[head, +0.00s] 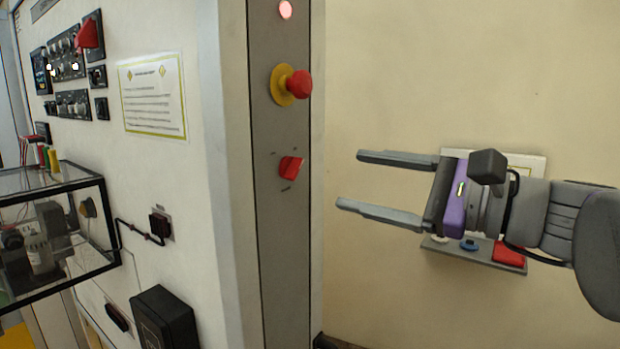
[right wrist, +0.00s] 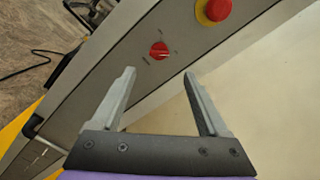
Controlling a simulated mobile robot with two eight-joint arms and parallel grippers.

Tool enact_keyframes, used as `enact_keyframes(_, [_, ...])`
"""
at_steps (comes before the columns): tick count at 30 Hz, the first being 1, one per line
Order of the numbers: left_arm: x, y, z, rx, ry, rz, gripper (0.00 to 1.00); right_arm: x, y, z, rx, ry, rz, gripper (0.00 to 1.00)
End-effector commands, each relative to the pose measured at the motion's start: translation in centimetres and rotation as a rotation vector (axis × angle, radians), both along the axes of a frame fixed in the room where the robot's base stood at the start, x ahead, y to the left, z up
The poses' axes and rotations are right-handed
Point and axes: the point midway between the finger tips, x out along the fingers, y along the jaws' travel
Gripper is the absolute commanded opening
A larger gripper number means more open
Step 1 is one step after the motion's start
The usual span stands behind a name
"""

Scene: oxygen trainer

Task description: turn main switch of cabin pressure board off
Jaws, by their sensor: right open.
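A red rotary switch (head: 291,167) with small markings around it sits on the narrow grey column panel (head: 286,235), below a red mushroom button. It also shows in the right wrist view (right wrist: 159,50), just beyond the fingertips. Its handle looks tilted in the head view. My right gripper (head: 350,180) is open and empty, to the right of the switch, with its fingers pointing toward the column. In the right wrist view the open fingers (right wrist: 159,73) point at the panel, apart from the switch. My left gripper is not in view.
A red mushroom button (head: 298,84) on a yellow base and a lit lamp (head: 286,10) sit above the switch. A wall shelf (head: 470,252) with buttons is behind my right gripper. A glass case (head: 60,180) and a black box (head: 165,318) stick out at left.

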Motion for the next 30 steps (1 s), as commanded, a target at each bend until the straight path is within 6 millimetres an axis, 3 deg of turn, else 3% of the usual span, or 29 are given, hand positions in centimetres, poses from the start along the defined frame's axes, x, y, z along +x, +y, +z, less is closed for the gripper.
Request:
enact_keyframes(9, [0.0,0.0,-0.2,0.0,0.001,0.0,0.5,3.3,4.8,-0.1,-0.001,0.0,0.006,0.78])
enact_keyframes(15, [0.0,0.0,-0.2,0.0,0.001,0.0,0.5,4.8,6.9,-0.1,-0.002,-0.001,0.004,0.78])
enact_keyframes(27, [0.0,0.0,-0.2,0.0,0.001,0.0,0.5,5.4,7.6,-0.1,-0.004,-0.001,0.0,0.78])
enact_keyframes(30, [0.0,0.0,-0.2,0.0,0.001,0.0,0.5,5.4,7.6,-0.1,-0.004,-0.001,0.0,0.63])
